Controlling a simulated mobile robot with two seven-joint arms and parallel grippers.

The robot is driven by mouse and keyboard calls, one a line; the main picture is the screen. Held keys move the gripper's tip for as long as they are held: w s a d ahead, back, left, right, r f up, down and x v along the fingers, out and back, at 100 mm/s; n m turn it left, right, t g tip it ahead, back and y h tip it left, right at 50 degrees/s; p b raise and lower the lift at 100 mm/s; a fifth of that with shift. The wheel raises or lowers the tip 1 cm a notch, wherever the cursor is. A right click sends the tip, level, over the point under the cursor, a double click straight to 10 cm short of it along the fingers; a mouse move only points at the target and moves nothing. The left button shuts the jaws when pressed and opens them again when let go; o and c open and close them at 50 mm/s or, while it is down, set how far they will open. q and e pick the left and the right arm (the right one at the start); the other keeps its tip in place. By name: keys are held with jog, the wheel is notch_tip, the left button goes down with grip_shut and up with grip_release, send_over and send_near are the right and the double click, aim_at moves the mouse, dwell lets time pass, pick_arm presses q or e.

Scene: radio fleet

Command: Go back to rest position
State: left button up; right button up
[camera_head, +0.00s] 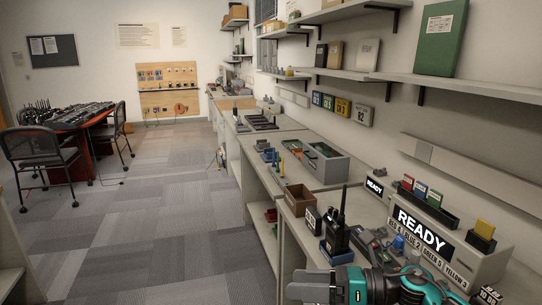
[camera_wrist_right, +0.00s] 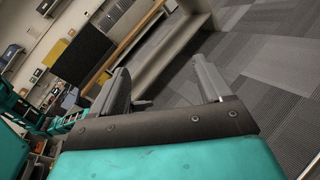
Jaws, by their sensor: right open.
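My right gripper (camera_head: 308,285) comes in at the bottom right of the head view, over the front edge of the near workbench. Its grey fingers point left. In the right wrist view its two fingers (camera_wrist_right: 158,68) stand apart with nothing between them. Floor and a bench edge show beyond them. My left gripper is not in the head view. A black handheld radio (camera_head: 338,232) stands upright on the bench, just behind my right gripper and apart from it.
The bench holds a READY sign box (camera_head: 437,240), a brown bin (camera_head: 298,200) and a grey tray (camera_head: 326,168). Shelves (camera_head: 455,83) hang above. Carpet floor (camera_head: 160,235) to the left is open, up to a table (camera_head: 85,130) with chairs (camera_head: 42,155).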

jog(key=s+d+f+n+t+h, duration=0.3)
jog(key=s+d+f+n+h, duration=0.2)
jog(key=n, duration=0.9)
jog(key=s+d+f+n+t+h, duration=0.4)
jog(key=s+d+f+n+h, duration=0.2)
jog(key=s+f+n+h, duration=0.3)
jog(key=s+f+n, duration=0.4)
jog(key=f+n, duration=0.1)
jog(key=f, duration=0.2)
jog(key=shift+s+f+n+t, duration=0.25)
jog(key=shift+f+n+t, duration=0.05)
jog(key=shift+f, duration=0.05)
